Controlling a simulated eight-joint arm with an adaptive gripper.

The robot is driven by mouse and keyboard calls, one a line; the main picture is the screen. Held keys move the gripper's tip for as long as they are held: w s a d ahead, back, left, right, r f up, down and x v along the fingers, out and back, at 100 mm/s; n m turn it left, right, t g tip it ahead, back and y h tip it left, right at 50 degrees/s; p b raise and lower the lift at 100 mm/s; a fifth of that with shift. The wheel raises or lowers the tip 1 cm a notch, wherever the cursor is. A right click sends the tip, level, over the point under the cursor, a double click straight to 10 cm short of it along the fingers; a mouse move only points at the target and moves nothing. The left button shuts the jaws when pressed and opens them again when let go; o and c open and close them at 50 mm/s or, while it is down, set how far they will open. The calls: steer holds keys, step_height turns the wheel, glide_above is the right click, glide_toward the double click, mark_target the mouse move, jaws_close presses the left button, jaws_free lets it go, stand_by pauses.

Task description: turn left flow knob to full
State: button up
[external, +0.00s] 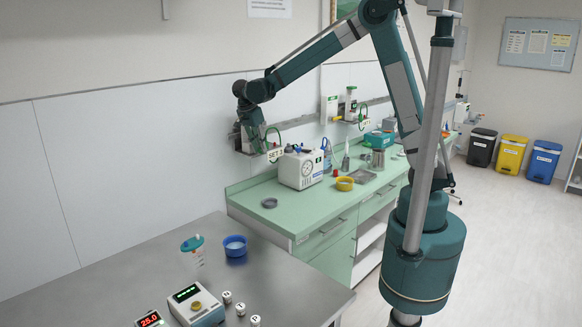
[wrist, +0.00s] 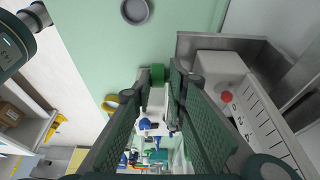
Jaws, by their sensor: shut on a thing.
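My gripper (wrist: 159,82) is shut on a green knob (wrist: 157,73), which sits between its fingertips in the wrist view. A white fitting shows behind the knob, between the fingers. In the external view my gripper (external: 257,138) is at the left wall unit on the rail and covers most of it, so the knob cannot be made out there. A white tag reading "SET 3" (external: 275,154) hangs beside it. The knob's setting cannot be read. A second wall unit (external: 350,105) with a green tube and its own tag (external: 364,124) is farther right.
The counter's front is mostly clear.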

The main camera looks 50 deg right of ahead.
steer(key=h, duration=0.1)
steer(key=h+b, duration=0.2)
steer(key=shift+s+a+f, duration=0.2)
steer(key=shift+a+f, duration=0.2)
steer(key=shift+a+h+b, duration=0.15)
steer(key=shift+h+b, duration=0.95)
steer(key=shift+h, duration=0.2)
steer(key=shift+r, duration=0.1)
steer(key=o, duration=0.6)
steer(key=shift+o, duration=0.7)
steer(key=shift+s+r, duration=0.15)
steer(key=shift+w, duration=0.2)
steer(key=v, duration=1.2)
